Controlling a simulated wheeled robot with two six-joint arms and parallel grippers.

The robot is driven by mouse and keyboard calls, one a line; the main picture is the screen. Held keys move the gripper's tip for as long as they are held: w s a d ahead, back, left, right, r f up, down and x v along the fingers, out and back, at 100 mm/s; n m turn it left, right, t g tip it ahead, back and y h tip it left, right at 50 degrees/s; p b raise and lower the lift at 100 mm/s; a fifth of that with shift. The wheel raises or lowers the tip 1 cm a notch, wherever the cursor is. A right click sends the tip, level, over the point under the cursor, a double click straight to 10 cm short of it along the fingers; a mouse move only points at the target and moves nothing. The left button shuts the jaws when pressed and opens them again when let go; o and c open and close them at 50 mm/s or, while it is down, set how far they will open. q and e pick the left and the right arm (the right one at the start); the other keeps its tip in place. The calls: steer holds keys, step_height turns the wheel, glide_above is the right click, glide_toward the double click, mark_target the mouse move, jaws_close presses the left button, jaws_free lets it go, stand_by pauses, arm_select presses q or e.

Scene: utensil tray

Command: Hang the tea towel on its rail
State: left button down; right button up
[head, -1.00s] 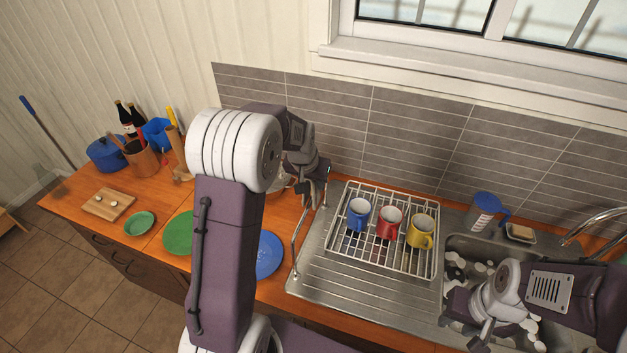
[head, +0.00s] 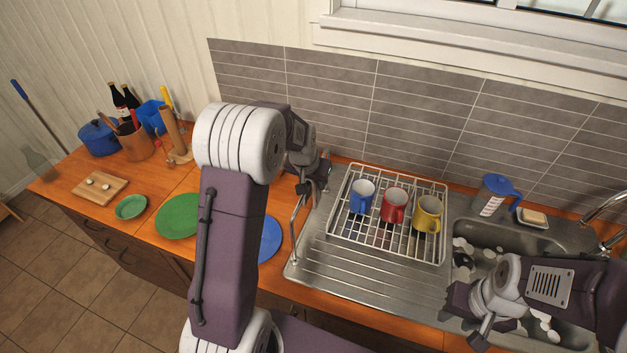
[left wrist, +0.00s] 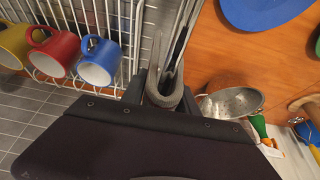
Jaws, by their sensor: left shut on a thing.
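I cannot make out a tea towel or its rail for certain in either view. My left gripper (head: 322,172) is partly hidden behind my left arm, at the left end of the dish rack. In the left wrist view it is shut on a narrow grey looped thing (left wrist: 163,92), perhaps metal. A thin shiny bent rod (head: 294,232) runs from near this gripper towards the front, along the drainer's left edge. I cannot tell whether it is the held thing. My right gripper (head: 482,332) hangs over the sink's front edge. Its jaw opening cannot be made out.
A wire rack (head: 349,238) holds blue, red and yellow mugs on the steel drainer (head: 340,268). A blue plate (head: 270,240), a green plate (head: 178,216) and a cutting board (head: 88,186) lie to the left. A metal strainer (left wrist: 231,103) shows beside the left gripper.

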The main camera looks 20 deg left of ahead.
arm_select(q)
steer(key=shift+f, duration=0.1)
steer(key=c, duration=0.9)
jaws_free()
steer(key=shift+o, duration=0.2)
steer(key=b+v, duration=0.1)
steer(key=v, duration=0.8)
steer(key=shift+s, duration=0.1)
